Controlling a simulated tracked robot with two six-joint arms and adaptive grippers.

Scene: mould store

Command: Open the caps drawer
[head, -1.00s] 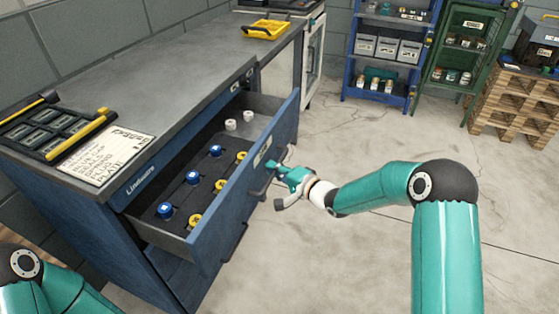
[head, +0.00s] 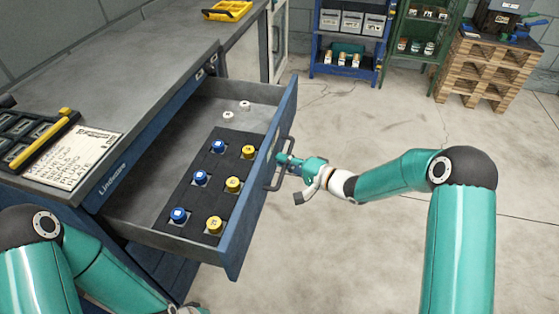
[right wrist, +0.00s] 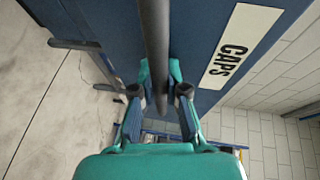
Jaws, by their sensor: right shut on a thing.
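The caps drawer (head: 252,212) is blue-fronted and stands well out of the cabinet, its grey inside showing. Its front carries a white label (right wrist: 240,45) reading CAPS in the right wrist view. My right gripper (head: 284,162) is at the dark bar handle (head: 270,187) on the drawer front. In the right wrist view the handle (right wrist: 155,40) runs between the two fingers (right wrist: 160,100), which are shut on it. Inside, a black insert (head: 207,187) holds three blue caps (head: 200,177) and three yellow caps (head: 233,184). My left gripper is out of view; only its arm shows at lower left.
Two small white pieces (head: 228,115) lie at the drawer's far end. The grey worktop (head: 120,70) holds a written card (head: 75,158), a black tray (head: 30,140) and a yellow tray (head: 228,10). The floor right of the drawer is clear. Shelves and a pallet stack (head: 485,70) stand behind.

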